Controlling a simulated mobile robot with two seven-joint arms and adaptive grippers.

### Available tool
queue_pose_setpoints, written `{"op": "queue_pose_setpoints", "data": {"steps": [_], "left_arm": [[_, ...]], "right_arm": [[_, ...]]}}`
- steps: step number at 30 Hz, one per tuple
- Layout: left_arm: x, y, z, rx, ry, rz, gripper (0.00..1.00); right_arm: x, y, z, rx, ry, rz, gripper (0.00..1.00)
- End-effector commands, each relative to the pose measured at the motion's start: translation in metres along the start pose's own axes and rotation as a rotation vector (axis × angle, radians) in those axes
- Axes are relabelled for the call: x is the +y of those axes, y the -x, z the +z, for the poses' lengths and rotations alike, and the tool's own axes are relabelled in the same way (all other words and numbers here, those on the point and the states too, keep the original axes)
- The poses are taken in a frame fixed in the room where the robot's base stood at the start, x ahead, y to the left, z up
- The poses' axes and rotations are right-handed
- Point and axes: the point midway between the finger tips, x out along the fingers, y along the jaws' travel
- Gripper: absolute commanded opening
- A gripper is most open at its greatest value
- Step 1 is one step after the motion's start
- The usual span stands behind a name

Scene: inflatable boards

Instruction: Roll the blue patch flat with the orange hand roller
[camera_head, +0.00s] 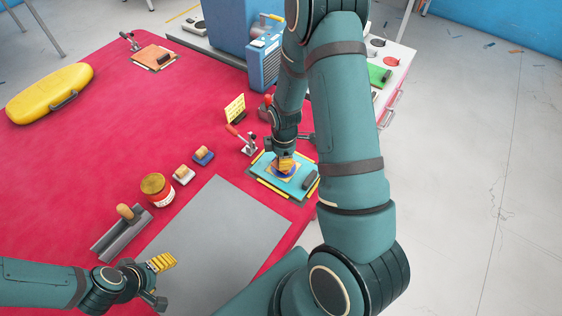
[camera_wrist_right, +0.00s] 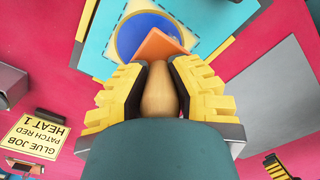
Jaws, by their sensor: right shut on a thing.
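The blue patch (camera_wrist_right: 145,32) is a round disc on a light cyan board (camera_wrist_right: 96,40), inside a tan square outline. My right gripper (camera_wrist_right: 168,72) is shut on the wooden handle of the orange hand roller (camera_wrist_right: 162,44). The roller's orange head overlaps the patch in the wrist view and hides part of it; I cannot tell whether it presses on it. In the head view the right gripper (camera_head: 285,160) is over the board (camera_head: 262,175), and the patch is mostly hidden. My left gripper (camera_head: 160,280) is open and empty, above the table's front left.
A red-handled clamp (camera_head: 243,142) stands at the board's left edge. A yellow sign (camera_head: 235,108) stands behind it. A grey mat (camera_head: 222,225) lies clear in front.

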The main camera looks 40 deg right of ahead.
Motion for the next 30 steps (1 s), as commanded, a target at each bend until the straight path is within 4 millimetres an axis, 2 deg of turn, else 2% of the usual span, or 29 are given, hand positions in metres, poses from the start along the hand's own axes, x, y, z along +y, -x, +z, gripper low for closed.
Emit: {"op": "queue_pose_setpoints", "data": {"steps": [30], "left_arm": [[-0.004, -0.009, 0.001, 0.000, 0.000, 0.000, 0.65]], "right_arm": [[0.026, -0.001, 0.026, 0.001, 0.000, 0.001, 0.00]]}}
